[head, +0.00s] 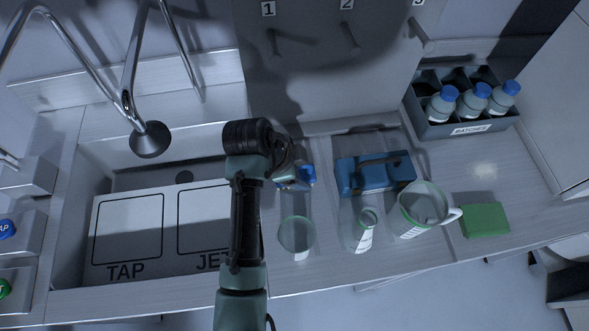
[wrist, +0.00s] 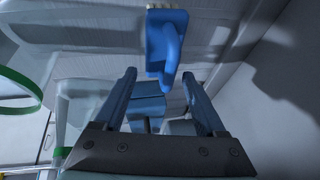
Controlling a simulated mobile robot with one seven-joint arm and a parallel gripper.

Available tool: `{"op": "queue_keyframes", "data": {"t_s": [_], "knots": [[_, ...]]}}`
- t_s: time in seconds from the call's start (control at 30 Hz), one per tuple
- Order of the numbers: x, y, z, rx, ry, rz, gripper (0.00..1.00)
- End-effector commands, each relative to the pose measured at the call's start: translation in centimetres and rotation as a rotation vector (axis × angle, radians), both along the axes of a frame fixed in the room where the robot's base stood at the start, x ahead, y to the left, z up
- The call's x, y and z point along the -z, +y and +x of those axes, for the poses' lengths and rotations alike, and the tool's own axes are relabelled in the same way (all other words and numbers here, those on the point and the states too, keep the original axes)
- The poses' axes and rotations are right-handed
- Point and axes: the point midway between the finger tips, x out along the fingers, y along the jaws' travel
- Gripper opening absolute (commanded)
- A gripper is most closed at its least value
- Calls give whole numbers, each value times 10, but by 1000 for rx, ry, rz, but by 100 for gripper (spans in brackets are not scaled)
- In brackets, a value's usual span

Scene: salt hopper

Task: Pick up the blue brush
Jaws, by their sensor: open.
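The blue brush (wrist: 164,45) shows at the top of the wrist view, with pale bristles at its far end. My gripper (wrist: 160,82) is open and empty, and the brush's near end lies just past and between the two blue fingertips. In the head view my gripper (head: 287,179) is beside a small bright blue shape (head: 305,174) that appears to be the brush; my arm partly hides this spot. I cannot tell whether the fingers touch it.
A blue block (head: 374,174) stands to the right. Glass beaker (head: 297,235), flask (head: 361,232) and jug (head: 424,205) stand along the front. A green block (head: 485,220) and bottle rack (head: 430,128) are further right. The sink (head: 100,180) is left.

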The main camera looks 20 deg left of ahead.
Motion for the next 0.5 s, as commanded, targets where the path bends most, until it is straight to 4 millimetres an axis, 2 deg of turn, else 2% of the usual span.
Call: {"op": "queue_keyframes", "data": {"t_s": [0.23, 0.5], "knots": [[28, -8, 12, 2, 3, 0, 73], [34, -9, 15, 1, 0, 0, 73]]}}
